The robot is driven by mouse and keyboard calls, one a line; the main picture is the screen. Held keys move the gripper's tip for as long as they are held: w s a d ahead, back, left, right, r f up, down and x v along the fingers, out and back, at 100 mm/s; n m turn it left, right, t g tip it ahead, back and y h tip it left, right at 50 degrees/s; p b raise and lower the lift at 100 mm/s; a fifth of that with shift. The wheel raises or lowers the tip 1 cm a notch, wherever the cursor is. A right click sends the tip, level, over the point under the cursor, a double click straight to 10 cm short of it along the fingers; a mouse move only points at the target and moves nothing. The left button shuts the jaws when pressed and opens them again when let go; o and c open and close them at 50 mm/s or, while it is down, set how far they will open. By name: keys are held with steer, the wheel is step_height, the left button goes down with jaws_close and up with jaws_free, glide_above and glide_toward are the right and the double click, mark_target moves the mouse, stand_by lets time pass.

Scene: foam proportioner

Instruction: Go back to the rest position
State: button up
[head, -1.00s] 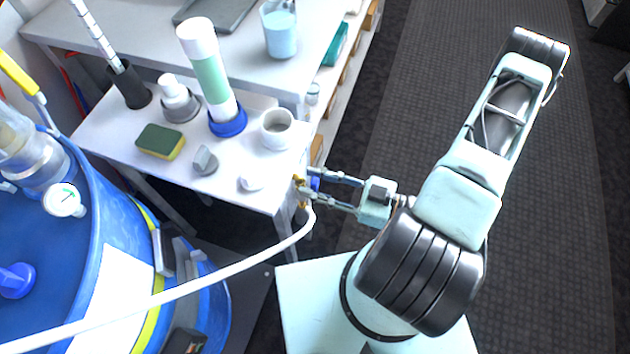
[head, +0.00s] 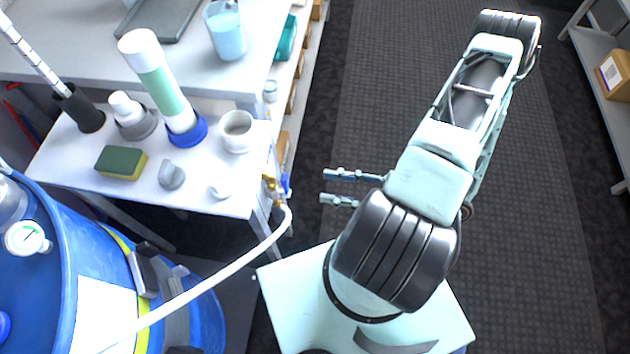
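My gripper (head: 328,187) is right of the small white table, in the head view. Its two fingers point left and stand apart, with nothing between them. A brass valve (head: 270,184) with a blue handle (head: 285,184) sits at the table's right edge, a short gap left of the fingertips. A white hose (head: 215,278) runs from the valve down to the lower left. The palm of my gripper is hidden behind my arm.
The white table (head: 225,205) holds a sponge (head: 121,162), a white cup (head: 237,131), a green-and-white tube (head: 162,82) and small items. A blue drum (head: 90,262) stands lower left. A shelf with a box (head: 615,75) is at far right. Dark floor (head: 380,70) lies open between.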

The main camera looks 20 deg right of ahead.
steer(key=shift+s+d, duration=0.2)
steer(key=shift+d, duration=0.1)
stand_by(0.4)
